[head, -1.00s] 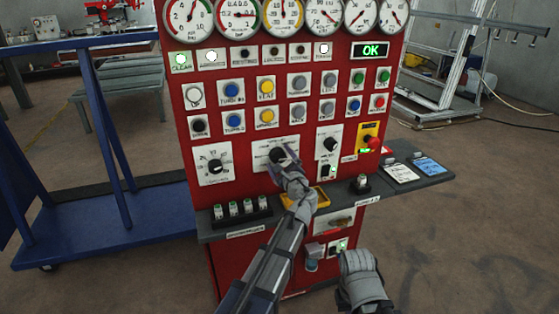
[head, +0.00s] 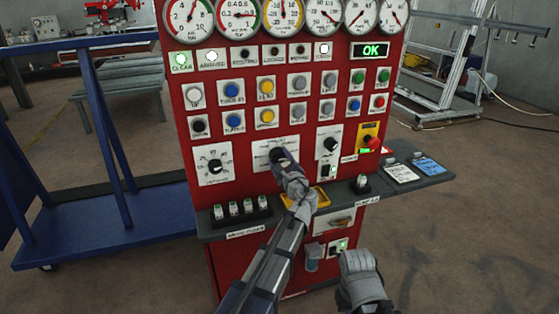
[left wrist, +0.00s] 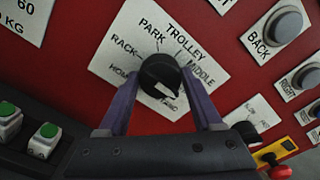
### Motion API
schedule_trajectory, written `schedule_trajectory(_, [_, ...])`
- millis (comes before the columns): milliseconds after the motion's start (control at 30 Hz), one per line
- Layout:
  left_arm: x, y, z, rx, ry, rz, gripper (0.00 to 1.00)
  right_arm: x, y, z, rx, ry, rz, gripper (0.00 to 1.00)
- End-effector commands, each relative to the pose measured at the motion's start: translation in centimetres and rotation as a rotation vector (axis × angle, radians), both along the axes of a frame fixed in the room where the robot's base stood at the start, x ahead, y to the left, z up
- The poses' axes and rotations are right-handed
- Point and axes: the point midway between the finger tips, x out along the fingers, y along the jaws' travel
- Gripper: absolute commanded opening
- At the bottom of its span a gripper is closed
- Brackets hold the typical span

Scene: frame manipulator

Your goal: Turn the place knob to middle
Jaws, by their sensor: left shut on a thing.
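The place knob (left wrist: 158,72) is black and sits on a white label plate (left wrist: 112,62) on the red panel. In the left wrist view the plate reads HOME, RACK, PARK, TROLLEY and MIDDLE around the knob, with another word partly hidden lower right. A white mark shows on the knob's lower right side; I cannot tell for sure which label it points at. My left gripper (left wrist: 161,84) has its purple fingers on both sides of the knob, shut on it. In the head view my left gripper (head: 281,160) largely covers the knob. My right gripper (head: 360,272) is low, away from the panel controls.
The red panel (head: 240,135) carries gauges, lamps, buttons and other knobs, including one (head: 215,165) to the left. A grey shelf (head: 215,234) juts out below. A red emergency button (head: 373,144) is at right. A blue trolley (head: 110,225) stands left.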

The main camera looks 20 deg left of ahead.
Motion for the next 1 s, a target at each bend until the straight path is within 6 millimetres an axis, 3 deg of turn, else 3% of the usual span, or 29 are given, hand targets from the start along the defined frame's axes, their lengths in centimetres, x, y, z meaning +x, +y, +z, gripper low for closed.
schedule_trajectory(367, [-0.04, 0.03, -0.06, -0.062, -0.041, 0.001, 0.11, 0.0, -0.01, -0.05, 0.0, 0.0, 0.0, 0.0])
schedule_trajectory(1000, [-0.1, 0.12, -0.24, -0.477, -0.321, 0.001, 0.11, 0.0, 0.0, -0.23, 0.0, 0.0, 0.0, 0.0])
